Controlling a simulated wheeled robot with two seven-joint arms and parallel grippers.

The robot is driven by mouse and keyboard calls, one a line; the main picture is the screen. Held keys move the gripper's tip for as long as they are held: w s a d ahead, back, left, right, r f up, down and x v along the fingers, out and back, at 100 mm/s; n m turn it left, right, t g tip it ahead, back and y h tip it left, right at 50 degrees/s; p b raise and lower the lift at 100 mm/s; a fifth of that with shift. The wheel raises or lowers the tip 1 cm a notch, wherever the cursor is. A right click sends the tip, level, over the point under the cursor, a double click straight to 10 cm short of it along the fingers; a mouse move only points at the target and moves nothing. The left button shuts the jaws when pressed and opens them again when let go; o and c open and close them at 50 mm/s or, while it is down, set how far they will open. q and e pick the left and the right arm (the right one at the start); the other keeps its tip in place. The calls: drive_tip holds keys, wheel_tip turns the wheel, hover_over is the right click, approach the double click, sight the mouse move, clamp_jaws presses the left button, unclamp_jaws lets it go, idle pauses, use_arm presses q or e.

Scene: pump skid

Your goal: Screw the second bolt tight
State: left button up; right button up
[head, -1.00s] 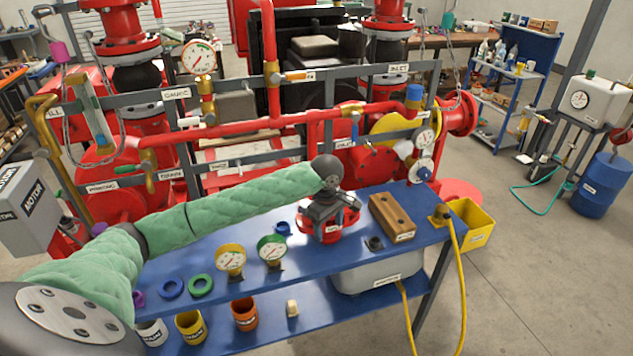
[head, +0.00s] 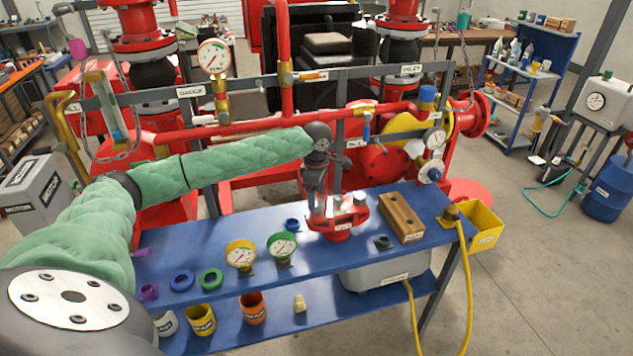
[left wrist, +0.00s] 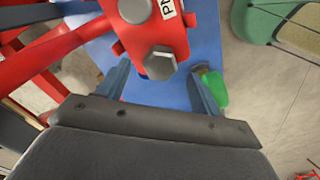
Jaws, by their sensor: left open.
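A red flanged piece (head: 338,232) stands on the blue bench, with silver hex bolts on its top. One bolt head (head: 360,198) stands at its right, and another (head: 335,202) is near my gripper. My left gripper (head: 317,205) hangs over the flange's left side, partly in front of it. In the left wrist view the open jaws (left wrist: 160,88) have a hex bolt head (left wrist: 160,64) just ahead of the gap between them. A second bolt head (left wrist: 135,10) is farther off on the red piece (left wrist: 155,38). My right gripper is out of view.
The blue bench (head: 220,248) also holds a wooden block (head: 401,217), two gauges (head: 240,256) and coloured rings (head: 210,279). Red pipework (head: 250,125) rises behind my arm. A yellow bin (head: 484,225) hangs at the right end.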

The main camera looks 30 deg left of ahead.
sight(316, 213)
use_arm(q)
drive_tip(key=shift+f+p, duration=0.45)
drive_tip(key=shift+f, duration=1.15)
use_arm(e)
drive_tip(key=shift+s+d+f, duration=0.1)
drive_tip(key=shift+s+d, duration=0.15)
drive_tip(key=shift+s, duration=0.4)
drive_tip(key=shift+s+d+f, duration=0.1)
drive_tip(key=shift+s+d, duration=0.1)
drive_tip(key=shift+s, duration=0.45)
use_arm(q)
drive_tip(key=shift+c, duration=0.5)
drive_tip(key=c, duration=1)
drive_tip(key=shift+o, duration=0.8)
drive_tip(key=shift+c, duration=0.8)
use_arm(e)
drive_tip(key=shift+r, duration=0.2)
